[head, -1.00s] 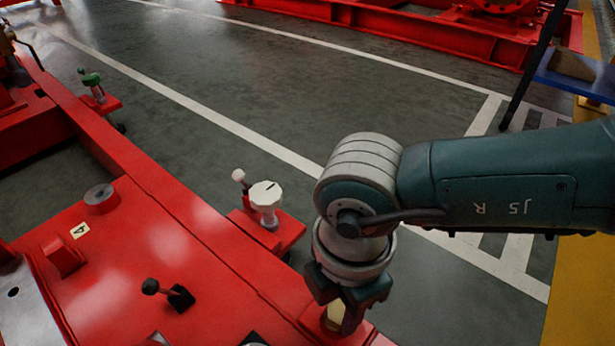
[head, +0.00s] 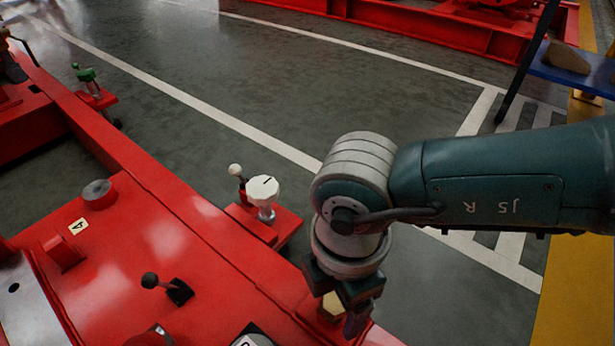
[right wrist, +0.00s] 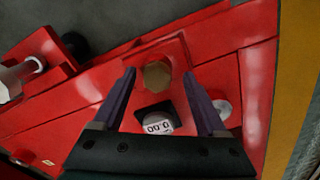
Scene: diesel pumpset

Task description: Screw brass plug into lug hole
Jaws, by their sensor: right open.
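The brass plug (right wrist: 157,75) shows its hexagonal head in the right wrist view, over a raised part of the red frame. How deep it sits in the lug hole is hidden. My right gripper (right wrist: 159,73) is open, with one finger on each side of the plug and a visible gap to both. In the head view my right gripper (head: 343,312) points down at the frame's edge, and part of the plug (head: 332,306) shows between its fingers. My left gripper is not in view.
The red frame (head: 200,250) carries a black-knobbed lever (head: 165,287), a white knob (head: 264,190) on a side bracket and a round grey boss (head: 98,194). A counter dial (right wrist: 157,127) sits close to the plug. Grey floor (head: 450,280) is clear to the right.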

